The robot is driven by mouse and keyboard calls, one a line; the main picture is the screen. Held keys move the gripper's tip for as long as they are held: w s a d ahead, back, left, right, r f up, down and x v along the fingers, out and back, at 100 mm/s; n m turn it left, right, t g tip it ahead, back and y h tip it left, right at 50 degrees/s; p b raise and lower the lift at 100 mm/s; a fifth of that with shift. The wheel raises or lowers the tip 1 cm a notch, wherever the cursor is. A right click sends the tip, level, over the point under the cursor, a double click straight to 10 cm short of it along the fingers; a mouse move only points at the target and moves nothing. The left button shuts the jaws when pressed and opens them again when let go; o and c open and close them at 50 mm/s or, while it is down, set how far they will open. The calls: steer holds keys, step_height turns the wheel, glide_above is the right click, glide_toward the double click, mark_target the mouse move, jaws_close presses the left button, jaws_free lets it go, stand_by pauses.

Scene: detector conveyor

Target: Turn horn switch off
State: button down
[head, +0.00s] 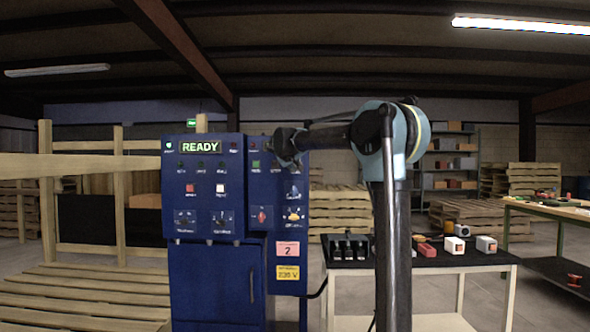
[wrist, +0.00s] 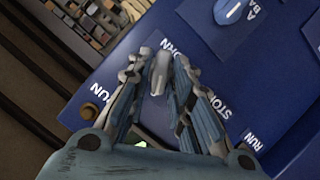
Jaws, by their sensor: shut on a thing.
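The horn switch (wrist: 160,72) shows in the wrist view as a small grey lever on the blue panel, beside a partly covered label ending in "ORN". My gripper (wrist: 159,66) is shut on this lever, with a finger on each side. In the head view my gripper (head: 287,150) is at the upper right part of the blue control cabinet (head: 205,272). There my gripper and wrist hide the switch. The exact position of the lever is hard to read between the fingers.
Nearby on the panel are a blue selector knob (wrist: 230,11), a "STOP" label and a brown button (wrist: 89,111). The head view shows a green READY display (head: 201,147) on the cabinet. A dark-topped table (head: 470,262) with small boxes stands to the right.

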steer(key=shift+w, duration=0.1)
steer(key=c, duration=1.6)
jaws_free()
steer(key=shift+w+f, duration=0.1)
steer(key=shift+f, duration=0.05)
steer(key=v, duration=1.2)
steer(key=shift+d, duration=0.1)
